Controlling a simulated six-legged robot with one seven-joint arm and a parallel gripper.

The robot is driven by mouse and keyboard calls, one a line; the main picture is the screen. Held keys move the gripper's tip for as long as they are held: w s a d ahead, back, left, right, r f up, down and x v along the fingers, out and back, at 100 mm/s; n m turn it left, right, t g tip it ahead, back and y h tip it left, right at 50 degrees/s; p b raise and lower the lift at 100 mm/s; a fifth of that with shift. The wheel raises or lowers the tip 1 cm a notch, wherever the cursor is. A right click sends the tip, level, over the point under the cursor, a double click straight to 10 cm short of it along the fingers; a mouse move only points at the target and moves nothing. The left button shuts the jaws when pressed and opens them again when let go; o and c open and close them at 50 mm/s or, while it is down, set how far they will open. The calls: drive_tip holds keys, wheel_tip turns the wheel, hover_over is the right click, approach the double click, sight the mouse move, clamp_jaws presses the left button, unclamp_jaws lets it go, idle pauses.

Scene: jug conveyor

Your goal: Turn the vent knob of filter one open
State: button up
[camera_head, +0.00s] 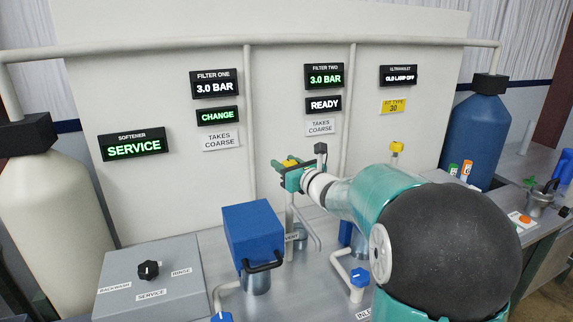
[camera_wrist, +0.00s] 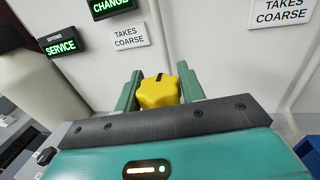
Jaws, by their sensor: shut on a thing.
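The yellow vent knob (camera_head: 291,162) is at the top of a thin upright pipe, behind and to the right of the blue filter housing (camera_head: 253,228). In the wrist view the yellow knob (camera_wrist: 158,93) sits between the two teal fingers, with a dark mark on its upper side. My gripper (camera_head: 288,172) is shut on this knob; it also shows in the wrist view (camera_wrist: 160,92). The filter one display (camera_head: 214,86) reads 3.0 BAR, and the panel below it (camera_head: 217,115) reads CHANGE in green. A vent label (camera_head: 292,237) is near the pipe's foot.
A second yellow knob (camera_head: 396,148) stands to the right, behind my arm. The softener control box (camera_head: 150,280) with a black dial is front left. A blue valve knob (camera_head: 359,277) is at the front. Filter two's display (camera_head: 324,78) reads 3.0 BAR, READY.

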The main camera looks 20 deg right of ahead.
drive_tip(key=shift+n+y, duration=0.3)
drive_tip(key=shift+y, duration=0.1)
drive_tip(key=n+g+y, duration=0.1)
drive_tip(key=y, duration=0.1)
drive_tip(key=n+g+y, duration=0.1)
drive_tip(key=n+y, duration=0.1)
drive_tip(key=y, duration=0.1)
drive_tip(key=shift+s+a+n+g, duration=0.1)
drive_tip(key=shift+a+n+g, duration=0.05)
drive_tip(key=shift+n+g, duration=0.15)
drive_tip(key=n+g+y, duration=0.4)
drive_tip(key=g+y, duration=0.1)
drive_tip(key=shift+s+a+n, duration=0.2)
drive_tip(key=shift+a+n, duration=0.05)
drive_tip(key=shift+n, duration=0.05)
drive_tip(key=n+g+y, duration=0.1)
drive_tip(key=g, duration=0.1)
drive_tip(key=n+g+y, duration=0.1)
drive_tip(key=n+g, duration=0.1)
drive_tip(key=n+g+y, duration=0.1)
drive_tip(key=g, duration=0.1)
drive_tip(key=shift+s+a+n+g, duration=0.15)
drive_tip(key=shift+s+n+g, duration=0.3)
drive_tip(key=shift+n+g, duration=0.9)
drive_tip(key=shift+g, duration=0.5)
drive_tip(key=shift+s+n+g, duration=0.15)
drive_tip(key=shift+n+g, duration=0.9)
drive_tip(key=shift+g, duration=0.5)
drive_tip(key=shift+a+r+g, duration=0.1)
drive_tip(key=shift+g, duration=0.4)
